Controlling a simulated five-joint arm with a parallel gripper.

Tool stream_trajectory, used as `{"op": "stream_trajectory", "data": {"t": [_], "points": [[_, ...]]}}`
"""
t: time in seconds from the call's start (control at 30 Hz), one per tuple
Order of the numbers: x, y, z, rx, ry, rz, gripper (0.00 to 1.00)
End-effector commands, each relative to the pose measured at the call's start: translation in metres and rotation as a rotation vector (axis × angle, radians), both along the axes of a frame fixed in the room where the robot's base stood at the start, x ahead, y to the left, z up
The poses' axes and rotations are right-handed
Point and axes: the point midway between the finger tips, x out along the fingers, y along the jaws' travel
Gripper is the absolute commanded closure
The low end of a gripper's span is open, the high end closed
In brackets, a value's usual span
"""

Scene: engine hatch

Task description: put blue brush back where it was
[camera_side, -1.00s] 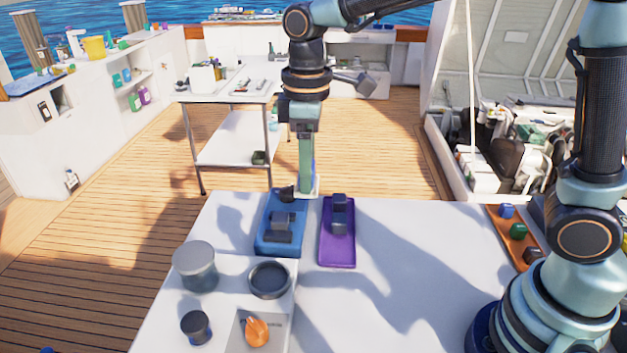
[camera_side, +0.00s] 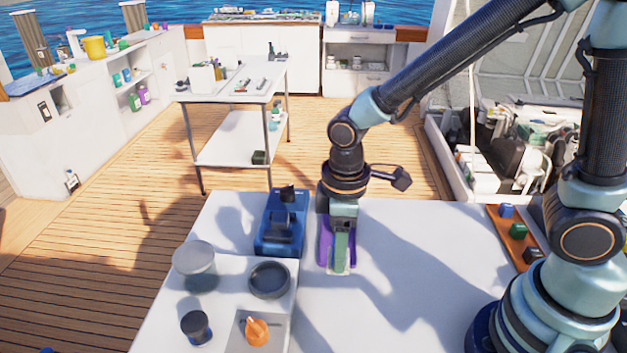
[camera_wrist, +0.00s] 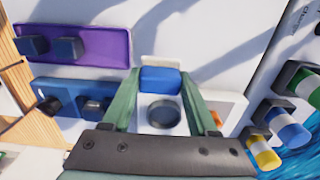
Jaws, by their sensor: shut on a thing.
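The blue brush (camera_wrist: 160,80) is between my fingers in the wrist view, with a whitish edge at its far end. My gripper (camera_side: 339,262) is shut on it and points down in front of the purple holder (camera_side: 323,245) in the side view, hiding most of it. The brush itself is hidden behind my fingers there. The wrist view shows the purple holder (camera_wrist: 100,46) with two dark blocks on it, to the left of my gripper. The height of the brush above the table cannot be told.
The blue holder (camera_side: 279,244) with dark blocks stands left of my gripper. A grey round dish (camera_side: 269,280), a lidded cup (camera_side: 195,262) and an orange knob (camera_side: 256,331) are nearer. An orange rack (camera_side: 515,239) with several coloured blocks is at right. The white table's middle is clear.

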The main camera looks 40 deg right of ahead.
Motion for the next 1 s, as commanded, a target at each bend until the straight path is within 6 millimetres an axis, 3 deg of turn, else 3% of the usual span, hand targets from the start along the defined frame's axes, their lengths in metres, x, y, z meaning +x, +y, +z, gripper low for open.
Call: {"op": "stream_trajectory", "data": {"t": [0.13, 0.6, 1.0], "points": [[-0.001, -0.001, -0.031, -0.003, 0.006, 0.000, 0.93], [0.000, 0.000, -0.075, -0.001, 0.003, 0.000, 0.93], [0.001, 0.000, -0.082, 0.001, -0.001, 0.000, 0.93]]}}
